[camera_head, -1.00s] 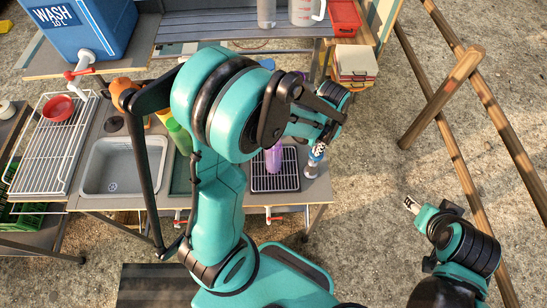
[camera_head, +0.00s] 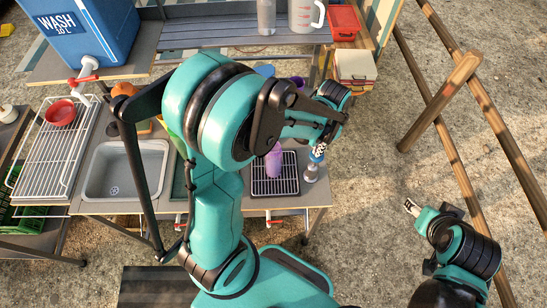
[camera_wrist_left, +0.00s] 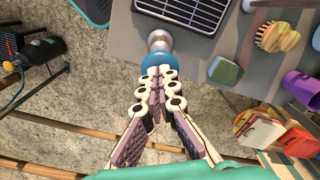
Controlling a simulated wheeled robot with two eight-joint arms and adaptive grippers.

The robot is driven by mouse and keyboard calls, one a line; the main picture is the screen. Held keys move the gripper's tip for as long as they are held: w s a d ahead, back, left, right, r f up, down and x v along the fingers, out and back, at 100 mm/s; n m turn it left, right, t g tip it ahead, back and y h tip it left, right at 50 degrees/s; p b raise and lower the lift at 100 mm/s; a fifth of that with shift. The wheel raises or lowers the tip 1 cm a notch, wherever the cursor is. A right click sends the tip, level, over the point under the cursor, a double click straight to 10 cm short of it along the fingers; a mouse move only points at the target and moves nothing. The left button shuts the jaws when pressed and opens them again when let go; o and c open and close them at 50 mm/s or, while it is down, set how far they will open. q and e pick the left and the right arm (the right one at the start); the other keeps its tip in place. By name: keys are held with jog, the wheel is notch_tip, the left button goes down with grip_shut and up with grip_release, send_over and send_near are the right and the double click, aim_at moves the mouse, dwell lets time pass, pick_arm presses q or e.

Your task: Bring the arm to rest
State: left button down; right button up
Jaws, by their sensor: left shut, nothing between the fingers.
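My left arm (camera_head: 215,205) is raised across the middle of the head view, bent at a large teal joint. My left gripper (camera_head: 318,153) is shut and empty above the right front corner of the worktop. In the left wrist view its fingertips (camera_wrist_left: 158,76) come together and overlap the blue part of a silver-and-blue item (camera_wrist_left: 159,42); I cannot tell whether they touch. That item also shows below the gripper in the head view (camera_head: 312,174). My right gripper (camera_head: 411,207) is at the lower right over open ground, too small to judge.
The worktop holds a sink (camera_head: 125,170), a black grid (camera_head: 274,174) and a purple bottle (camera_head: 273,160) by the grid. A wire rack (camera_head: 42,150) with a red bowl (camera_head: 61,112) is at left. Wooden poles (camera_head: 440,100) stand at right. A scrub brush (camera_wrist_left: 277,38) shows in the wrist view.

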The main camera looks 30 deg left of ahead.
dwell(0.8)
pick_arm(q)
jog(key=shift+f+b, duration=2.3)
jog(key=shift+f, duration=0.05)
jog(key=shift+r+p, duration=1.8)
jog(key=shift+r, duration=0.65)
jog(key=shift+f+b, duration=2.2)
jog(key=shift+f, duration=0.25)
jog(key=shift+r, duration=0.25)
jog(key=shift+r+p, duration=1.8)
jog(key=shift+r, duration=0.5)
